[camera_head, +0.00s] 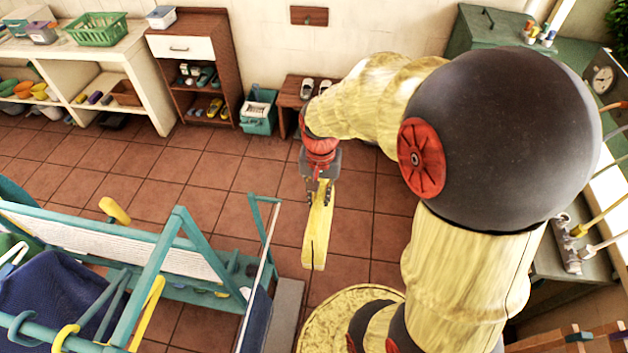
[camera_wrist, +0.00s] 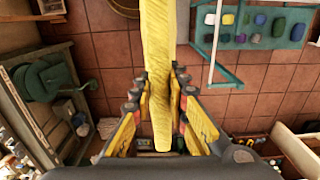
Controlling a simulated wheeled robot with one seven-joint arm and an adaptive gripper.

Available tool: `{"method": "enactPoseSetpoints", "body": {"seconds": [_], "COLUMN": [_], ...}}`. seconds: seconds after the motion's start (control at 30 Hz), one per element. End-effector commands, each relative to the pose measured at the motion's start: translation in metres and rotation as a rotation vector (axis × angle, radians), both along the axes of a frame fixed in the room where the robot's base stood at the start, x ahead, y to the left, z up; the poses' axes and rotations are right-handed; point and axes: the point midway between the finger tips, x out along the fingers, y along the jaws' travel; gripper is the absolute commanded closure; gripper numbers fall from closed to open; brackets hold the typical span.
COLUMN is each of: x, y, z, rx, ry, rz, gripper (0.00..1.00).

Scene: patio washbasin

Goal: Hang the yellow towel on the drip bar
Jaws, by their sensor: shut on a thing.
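The yellow towel (camera_head: 317,235) hangs folded and narrow from my gripper (camera_head: 320,190), clear of the floor. In the wrist view, my gripper (camera_wrist: 163,95) is shut on the towel (camera_wrist: 157,45), which runs between both fingers. A thin pale bar on a teal frame (camera_head: 260,262), which looks like the drip bar, stands to the left of the towel. It also shows in the wrist view as a pale bar (camera_wrist: 215,42) right of the towel. The towel and the bar are apart. No cloth shows over the bar.
A teal rack (camera_head: 178,225) with a white slatted panel, a blue cloth (camera_head: 55,295) and hanging hooks fills the lower left. Shelves (camera_head: 190,65) and a teal bin (camera_head: 258,112) stand along the back wall. The tiled floor (camera_head: 215,170) between is open.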

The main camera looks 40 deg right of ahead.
Motion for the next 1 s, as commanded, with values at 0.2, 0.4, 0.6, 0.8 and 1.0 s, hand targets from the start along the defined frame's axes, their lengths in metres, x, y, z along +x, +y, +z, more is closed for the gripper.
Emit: {"method": "enactPoseSetpoints", "body": {"seconds": [0.2,0.4,0.6,0.8,1.0], "x": [-0.002,-0.001,0.01,0.032,0.055], "y": [-0.001,0.0,0.011,0.034,0.057], "z": [0.004,0.004,0.002,0.0,-0.003], "rx": [0.0,0.0,0.0,0.0,-0.001], "ry": [-0.001,-0.001,-0.001,-0.001,-0.001], "rz": [-0.009,-0.007,-0.004,-0.002,-0.003], "gripper": [1.0,1.0,1.0,1.0,1.0]}}
